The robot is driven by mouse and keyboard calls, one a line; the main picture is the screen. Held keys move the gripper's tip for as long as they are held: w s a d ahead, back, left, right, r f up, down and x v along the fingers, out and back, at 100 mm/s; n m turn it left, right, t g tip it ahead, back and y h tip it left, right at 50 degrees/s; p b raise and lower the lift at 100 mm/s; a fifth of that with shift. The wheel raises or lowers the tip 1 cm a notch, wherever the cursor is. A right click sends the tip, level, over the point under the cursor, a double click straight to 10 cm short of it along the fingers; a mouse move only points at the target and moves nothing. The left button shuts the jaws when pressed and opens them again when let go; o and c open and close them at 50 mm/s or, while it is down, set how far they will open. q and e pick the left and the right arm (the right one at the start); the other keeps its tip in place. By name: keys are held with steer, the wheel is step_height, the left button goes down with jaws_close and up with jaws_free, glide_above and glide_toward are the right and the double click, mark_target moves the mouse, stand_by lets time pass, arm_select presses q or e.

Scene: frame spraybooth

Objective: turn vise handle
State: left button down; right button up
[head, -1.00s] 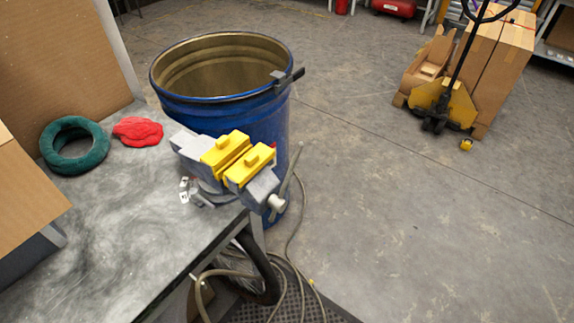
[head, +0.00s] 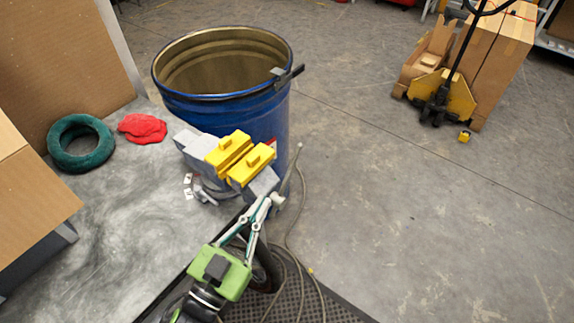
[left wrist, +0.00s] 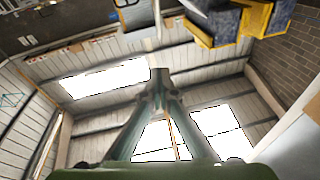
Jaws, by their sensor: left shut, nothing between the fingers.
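The vise is bolted at the corner of the workbench, with grey metal body and yellow jaw covers (head: 240,158). Its handle (head: 291,168) is a thin grey bar slanting down on the vise's right side, in front of the blue drum. My left gripper (head: 269,198) is green with light grey fingers. It reaches up from the bottom, fingers shut and empty, tips close to the lower end of the handle and screw. I cannot tell whether they touch. In the left wrist view the shut fingers (left wrist: 160,76) meet at mid-picture. My right gripper is not in view.
A large blue drum (head: 225,115) stands behind the vise. On the workbench (head: 120,225) lie a green ring (head: 80,145), a red cloth (head: 142,128) and a cardboard box (head: 35,205). A hose (head: 301,215) hangs beside the bench.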

arm_select(q)
steer(key=p, duration=0.3)
glide_toward(295, 155)
step_height(295, 155, up, 4)
steer(key=w+d, duration=0.2)
steer(key=shift+w+d+f+p, duration=0.2)
steer(key=shift+w+d+f, duration=0.05)
steer(key=shift+w+f, duration=0.5)
steer(key=shift+w+d+f+p, duration=0.2)
steer(key=shift+w+f, duration=0.5)
steer(key=shift+w, duration=0.1)
steer(key=shift+w, duration=0.1)
